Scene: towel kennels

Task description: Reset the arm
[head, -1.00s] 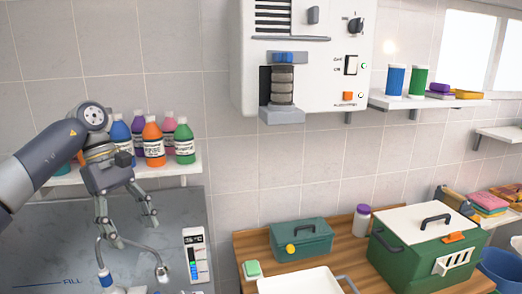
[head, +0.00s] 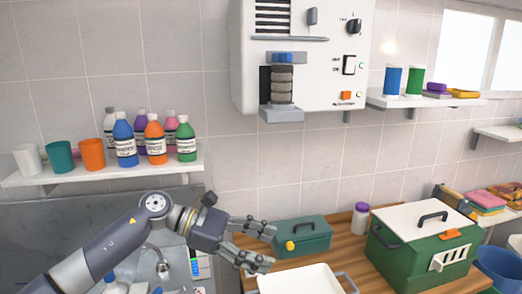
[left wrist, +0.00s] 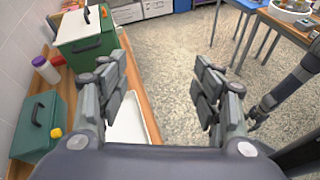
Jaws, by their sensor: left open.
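My left gripper (head: 268,248) is open and empty in the head view. Its arm comes in from the lower left and its fingers point right, in front of the wooden counter and near the white tray (head: 300,280). In the left wrist view my left gripper (left wrist: 160,88) shows two spread fingers with nothing between them, above the tray's edge and the speckled floor. A dark arm, seemingly my right one, shows at the right of that view; its gripper end (left wrist: 257,114) is small and partly hidden, so its state is unclear.
A green toolbox (head: 302,238), a purple-capped jar (head: 361,220) and a green crate with a white lid (head: 422,250) stand on the counter. Bottles and cups line the left shelf (head: 100,174). A white wall machine (head: 300,60) hangs above. Open floor shows in the left wrist view.

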